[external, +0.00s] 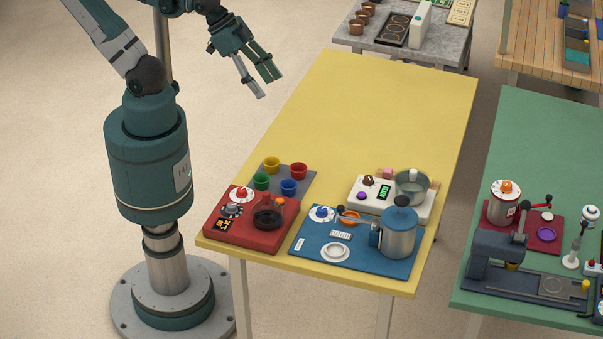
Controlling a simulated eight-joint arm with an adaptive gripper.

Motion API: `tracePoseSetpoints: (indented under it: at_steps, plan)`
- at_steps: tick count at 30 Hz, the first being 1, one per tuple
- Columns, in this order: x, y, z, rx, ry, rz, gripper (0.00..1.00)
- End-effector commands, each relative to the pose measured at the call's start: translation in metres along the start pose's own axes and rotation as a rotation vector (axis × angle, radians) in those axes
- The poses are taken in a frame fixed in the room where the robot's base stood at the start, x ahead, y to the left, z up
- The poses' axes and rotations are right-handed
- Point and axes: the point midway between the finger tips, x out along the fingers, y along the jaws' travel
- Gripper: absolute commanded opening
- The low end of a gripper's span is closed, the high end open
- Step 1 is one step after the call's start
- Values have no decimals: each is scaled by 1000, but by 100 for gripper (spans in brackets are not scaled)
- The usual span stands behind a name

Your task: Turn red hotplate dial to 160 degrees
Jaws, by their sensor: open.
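The red hotplate (236,239) sits at the near left corner of the yellow table, with a dark round burner (268,218) on its right. A grey-and-black dial (232,210) is on its left part; its setting is too small to read. A red knob on a white disc (241,194) is just behind the dial. A small display with orange digits (222,225) is in front of it, not legible. My gripper (269,87) is open and empty, in the air well above and behind the hotplate, its two fingers apart and pointing down to the right.
A grey tray with coloured cups (272,163) stands right behind the hotplate. A blue board (308,258) with a metal pot (399,238) is to its right. A white cooker with a glass pot (410,187) is farther right. The yellow table's back (390,100) is clear.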

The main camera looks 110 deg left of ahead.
Motion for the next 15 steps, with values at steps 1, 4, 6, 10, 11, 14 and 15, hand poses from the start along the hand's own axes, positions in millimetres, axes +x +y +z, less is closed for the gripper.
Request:
tracePoseSetpoints:
  at_steps: [1,4,6,10,11,14,15]
  plan:
    - [1,1,0,1,-2,1,46]
    - [3,3,0,6,-10,4,35]
    - [6,6,1,12,-20,8,35]
    - [14,14,2,28,-50,19,35]
    - [17,16,3,33,-58,22,35]
    - [26,25,6,51,-91,32,35]
    - [29,29,8,59,-106,37,35]
